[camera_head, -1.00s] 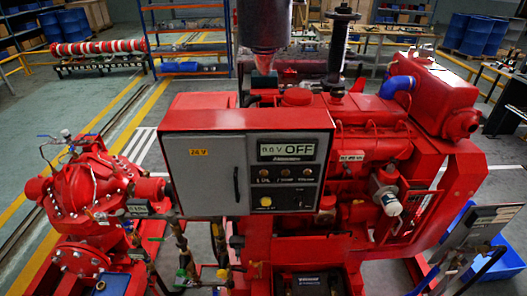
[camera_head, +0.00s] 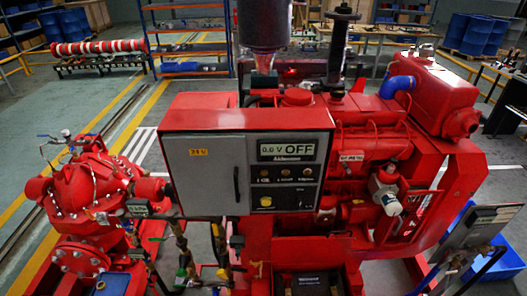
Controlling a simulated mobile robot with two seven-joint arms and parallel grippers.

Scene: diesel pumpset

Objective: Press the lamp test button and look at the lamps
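The red control box (camera_head: 180,117) with a grey door (camera_head: 207,180) is mounted on the pumpset, in the middle of the view. Its black panel carries a display (camera_head: 286,150) that reads 0.0 V and OFF. Below it, three small round lamps sit in a row: left lamp (camera_head: 264,173), middle lamp (camera_head: 286,173) and right lamp (camera_head: 307,172). They look dim amber, and I cannot tell that any is lit. A yellow button (camera_head: 266,202) sits at the panel's lower left; its label is too small to read. Neither of my grippers is in view.
A red pump (camera_head: 85,190) stands to the left, with pipes and valves (camera_head: 185,255) below the box. The red engine (camera_head: 375,150) is behind and to the right. A grey slanted panel (camera_head: 485,217) and a blue bin (camera_head: 508,258) are at the lower right. Open floor lies at the far left.

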